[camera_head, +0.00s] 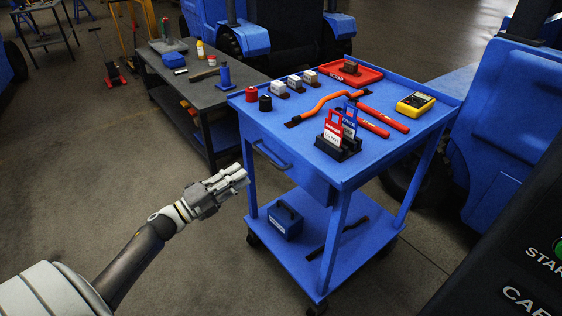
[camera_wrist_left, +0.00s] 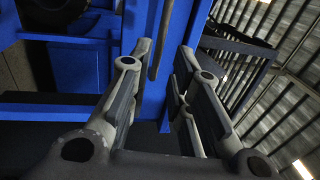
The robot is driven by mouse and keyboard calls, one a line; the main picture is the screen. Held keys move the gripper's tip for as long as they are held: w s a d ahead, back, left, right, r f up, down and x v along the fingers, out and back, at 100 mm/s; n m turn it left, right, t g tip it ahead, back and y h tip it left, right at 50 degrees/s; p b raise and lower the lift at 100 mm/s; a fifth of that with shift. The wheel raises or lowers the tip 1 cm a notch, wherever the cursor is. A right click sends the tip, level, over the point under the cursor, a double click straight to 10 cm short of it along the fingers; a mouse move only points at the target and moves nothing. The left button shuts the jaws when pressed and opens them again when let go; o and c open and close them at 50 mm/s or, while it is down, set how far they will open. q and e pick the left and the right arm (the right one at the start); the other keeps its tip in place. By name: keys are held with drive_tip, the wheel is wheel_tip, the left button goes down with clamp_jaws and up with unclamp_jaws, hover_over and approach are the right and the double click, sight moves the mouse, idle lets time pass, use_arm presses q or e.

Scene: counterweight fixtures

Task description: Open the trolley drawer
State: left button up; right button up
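The blue trolley (camera_head: 400,162) stands at the centre right. Its drawer front (camera_head: 290,165) is under the top on the side facing left, and it appears closed. A dark bar handle (camera_head: 270,154) is fixed on that front. My left gripper (camera_head: 240,176) is left of the trolley, a little lower than the handle and apart from it in the head view. In the left wrist view the two fingers (camera_wrist_left: 168,55) are spread with nothing between them. Beyond their tips a dark bar, apparently the handle (camera_wrist_left: 161,40), stands before blue panels. My right gripper is out of view.
The trolley top carries weights, an orange bar, red-handled tools, a red tray (camera_head: 345,72), a yellow meter (camera_head: 415,104) and a tag holder (camera_head: 338,148). A grey workbench (camera_head: 205,95) stands behind.

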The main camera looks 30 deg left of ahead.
sight(267, 157)
use_arm(q)
drive_tip(key=x, duration=1)
drive_tip(key=shift+w, duration=0.15)
clamp_jaws()
